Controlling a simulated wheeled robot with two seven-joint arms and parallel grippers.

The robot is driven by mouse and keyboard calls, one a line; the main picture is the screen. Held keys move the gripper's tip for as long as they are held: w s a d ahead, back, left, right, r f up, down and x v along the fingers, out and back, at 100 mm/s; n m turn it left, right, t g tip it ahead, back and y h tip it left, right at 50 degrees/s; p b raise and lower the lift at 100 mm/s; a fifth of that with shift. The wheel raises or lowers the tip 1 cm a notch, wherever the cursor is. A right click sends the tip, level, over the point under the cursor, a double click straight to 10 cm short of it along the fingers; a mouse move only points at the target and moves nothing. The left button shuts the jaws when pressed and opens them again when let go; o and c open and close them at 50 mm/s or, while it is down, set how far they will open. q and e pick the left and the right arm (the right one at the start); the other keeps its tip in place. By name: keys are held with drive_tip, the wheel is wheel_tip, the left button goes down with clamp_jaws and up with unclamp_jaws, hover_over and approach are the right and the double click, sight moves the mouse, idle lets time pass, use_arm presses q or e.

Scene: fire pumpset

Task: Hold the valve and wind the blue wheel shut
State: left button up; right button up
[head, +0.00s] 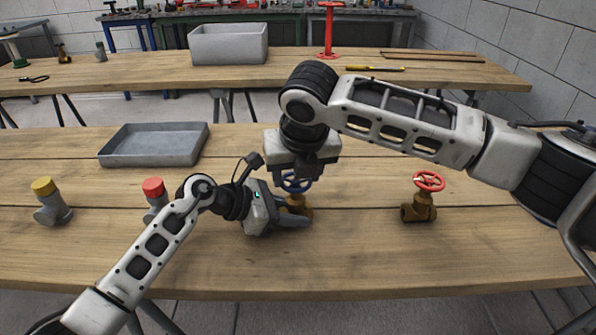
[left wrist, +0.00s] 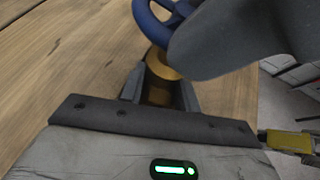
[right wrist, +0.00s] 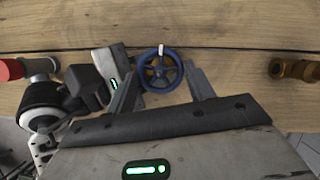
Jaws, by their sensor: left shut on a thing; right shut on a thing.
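The brass valve (head: 299,202) with the blue wheel (head: 293,183) on top stands upright on the front table. My left gripper (head: 292,217) comes in low from the left and is shut on the brass body; the left wrist view shows the body (left wrist: 160,88) between its fingers. My right gripper (head: 298,173) points down from above. In the right wrist view, its fingers lie on opposite sides of the blue wheel (right wrist: 160,71), shut on its rim. A white mark shows on the wheel's rim there. The grippers hide part of the valve in the head view.
A brass valve with a red wheel (head: 420,205) stands to the right. Grey fittings with a yellow cap (head: 46,203) and a red cap (head: 153,190) stand left; my left arm passes close to the red-capped one. A grey tray (head: 154,160) lies behind.

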drive_tip(key=shift+a+m+h, duration=0.2)
drive_tip(key=shift+m+h, duration=0.7)
drive_tip(key=shift+m, duration=1.3)
drive_tip(key=o, duration=1)
drive_tip(key=shift+a+r, duration=0.1)
drive_tip(key=shift+s+r, duration=0.1)
drive_tip(key=shift+r, duration=0.15)
drive_tip(key=v, duration=0.7)
drive_tip(key=shift+s+r, duration=0.15)
drive_tip(key=shift+r, duration=0.05)
